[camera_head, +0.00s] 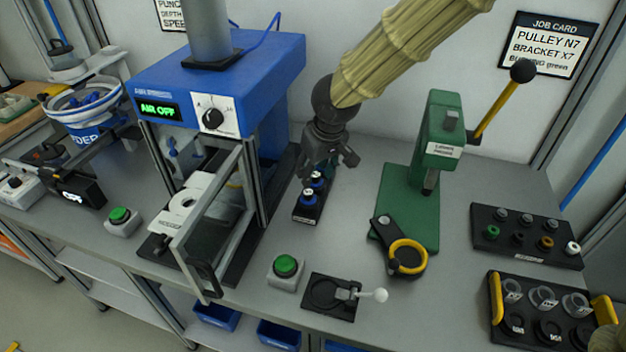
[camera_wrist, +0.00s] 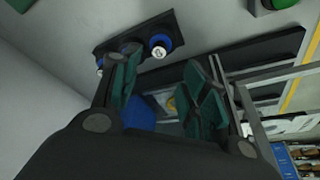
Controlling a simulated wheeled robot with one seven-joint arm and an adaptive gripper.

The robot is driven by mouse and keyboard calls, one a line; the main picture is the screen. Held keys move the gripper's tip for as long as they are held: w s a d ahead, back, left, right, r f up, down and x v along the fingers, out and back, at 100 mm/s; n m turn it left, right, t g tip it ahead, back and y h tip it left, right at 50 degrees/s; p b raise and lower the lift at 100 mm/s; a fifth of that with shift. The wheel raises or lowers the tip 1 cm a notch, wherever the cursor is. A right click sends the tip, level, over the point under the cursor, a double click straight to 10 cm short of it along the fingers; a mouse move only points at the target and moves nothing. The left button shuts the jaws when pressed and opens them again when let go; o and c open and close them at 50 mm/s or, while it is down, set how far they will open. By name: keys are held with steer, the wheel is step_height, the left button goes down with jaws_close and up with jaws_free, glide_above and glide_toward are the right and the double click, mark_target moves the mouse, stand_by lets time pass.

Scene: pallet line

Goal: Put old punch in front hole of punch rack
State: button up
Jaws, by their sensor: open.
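The punch rack (camera_head: 306,215) is a dark narrow block on the grey bench, right of the blue press. Blue-collared punches with pale tops stand in it: a front punch (camera_head: 309,196) and another (camera_head: 316,178) behind it. My gripper (camera_head: 328,167) is open over the rack's back end and hides that part. In the wrist view, my gripper's (camera_wrist: 163,75) green-padded fingers are spread apart. The rack (camera_wrist: 112,45) lies beyond them, with one blue punch (camera_wrist: 160,46) clear and others partly covered by the left finger. I cannot tell which is the old punch, or see anything gripped.
The blue press (camera_head: 215,85) reads AIR OFF; its clear guard (camera_head: 215,225) stands left of the rack. A green lever press (camera_head: 410,195) is to the right. A green button (camera_head: 286,265) and a black fixture (camera_head: 330,297) sit in front. Bench between rack and lever press is clear.

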steer(key=shift+v, duration=1.05)
